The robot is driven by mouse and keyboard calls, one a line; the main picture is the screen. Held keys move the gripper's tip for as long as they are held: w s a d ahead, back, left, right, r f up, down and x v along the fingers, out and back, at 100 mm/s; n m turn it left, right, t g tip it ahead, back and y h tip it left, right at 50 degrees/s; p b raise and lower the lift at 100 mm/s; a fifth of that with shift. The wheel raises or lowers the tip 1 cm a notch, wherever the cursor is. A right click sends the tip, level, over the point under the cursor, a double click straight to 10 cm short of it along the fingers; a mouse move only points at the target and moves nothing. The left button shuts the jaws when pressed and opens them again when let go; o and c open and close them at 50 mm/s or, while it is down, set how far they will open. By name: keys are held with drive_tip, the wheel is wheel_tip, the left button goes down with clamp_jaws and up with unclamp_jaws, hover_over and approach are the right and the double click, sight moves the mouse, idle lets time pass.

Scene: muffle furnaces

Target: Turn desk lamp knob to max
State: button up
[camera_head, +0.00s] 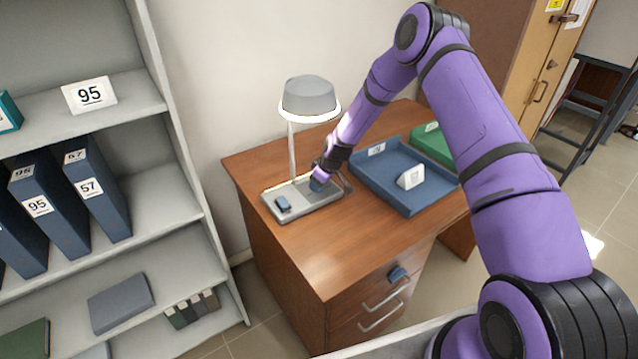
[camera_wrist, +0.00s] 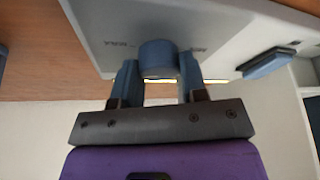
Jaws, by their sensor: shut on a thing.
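The desk lamp has a grey shade (camera_head: 309,97) with a glowing rim, a thin post and a flat grey base (camera_head: 292,204) on the wooden desk. A round blue knob (camera_wrist: 158,57) stands on the base (camera_wrist: 118,22) between my two fingers in the wrist view. My gripper (camera_wrist: 157,75) is shut on the knob, with one finger on each side. In the head view my gripper (camera_head: 319,182) is at the right part of the base and mostly hides the knob. A blue switch-like block (camera_head: 283,204) sits at the base's left end; it also shows in the wrist view (camera_wrist: 264,62).
A blue tray (camera_head: 372,186) with a white tag (camera_head: 411,177) in it lies just right of the lamp base. A green tray (camera_head: 432,146) is behind it. A shelf with binders (camera_head: 97,200) stands left. The desk's front (camera_head: 318,262) is bare.

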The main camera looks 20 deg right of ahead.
drive_tip(key=shift+m, duration=0.3)
drive_tip(key=o, duration=0.9)
drive_tip(key=v, duration=1.1)
drive_tip(key=shift+s+a, duration=0.1)
drive_tip(key=shift+f, duration=0.1)
